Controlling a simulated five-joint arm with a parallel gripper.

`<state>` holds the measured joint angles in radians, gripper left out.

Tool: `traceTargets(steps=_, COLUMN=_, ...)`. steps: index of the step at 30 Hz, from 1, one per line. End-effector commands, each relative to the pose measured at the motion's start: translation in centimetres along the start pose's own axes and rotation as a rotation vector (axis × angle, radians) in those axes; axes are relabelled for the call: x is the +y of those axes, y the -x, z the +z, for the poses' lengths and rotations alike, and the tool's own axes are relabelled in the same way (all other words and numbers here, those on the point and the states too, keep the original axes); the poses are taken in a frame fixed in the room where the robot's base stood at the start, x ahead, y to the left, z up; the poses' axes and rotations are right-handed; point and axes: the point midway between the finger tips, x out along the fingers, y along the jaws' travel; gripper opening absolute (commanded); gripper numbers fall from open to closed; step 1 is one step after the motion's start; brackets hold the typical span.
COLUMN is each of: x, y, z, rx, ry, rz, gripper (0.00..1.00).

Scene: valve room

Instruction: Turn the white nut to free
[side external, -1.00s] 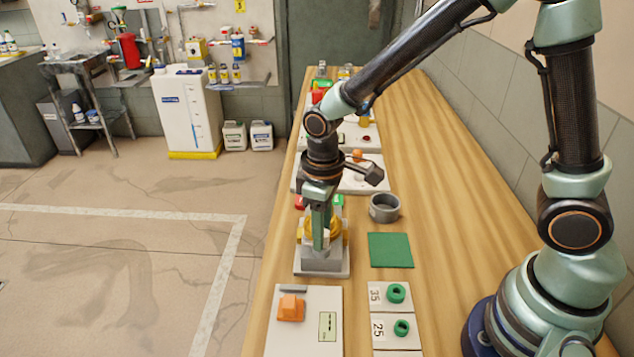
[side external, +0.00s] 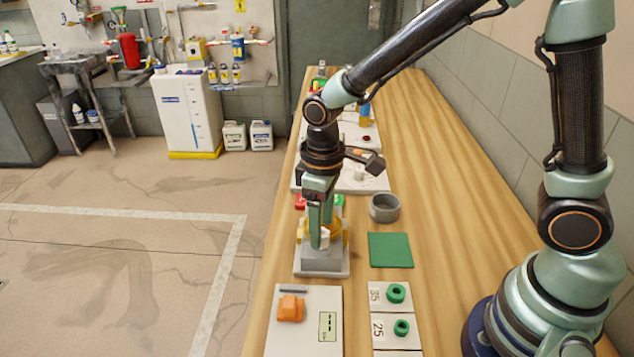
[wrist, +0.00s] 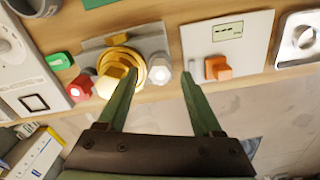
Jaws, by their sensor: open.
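The white nut (wrist: 160,72) shows in the wrist view, at the side of a grey fixture (wrist: 150,44) with a yellow ringed part (wrist: 115,68). In the side view the white nut (side external: 325,237) is partly hidden behind a finger, low on the grey fixture (side external: 322,260). My gripper (wrist: 159,74) is open, with its green fingers apart. In the wrist view the nut appears between the fingertips, nearer the left one. Whether a finger touches it I cannot tell. My gripper (side external: 320,246) points down at the fixture in the side view.
A red knob (wrist: 79,88) and a green block (wrist: 59,61) are left of the fixture. A white panel with an orange block (side external: 290,308) lies in front. A grey ring cup (side external: 384,208) and a green mat (side external: 390,250) lie to the right. The bench's right part is clear.

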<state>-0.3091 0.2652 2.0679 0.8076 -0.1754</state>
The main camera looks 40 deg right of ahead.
Motion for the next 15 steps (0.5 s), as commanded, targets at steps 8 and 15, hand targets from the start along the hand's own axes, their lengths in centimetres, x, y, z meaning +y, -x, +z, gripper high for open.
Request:
traceTargets(steps=8, x=0.0, y=5.9, z=-0.1, rx=0.009, ry=0.0, rz=0.002, gripper=0.67)
traceTargets(steps=15, x=0.0, y=9.4, z=-0.1, rx=0.006, ry=0.001, rz=0.001, gripper=0.67)
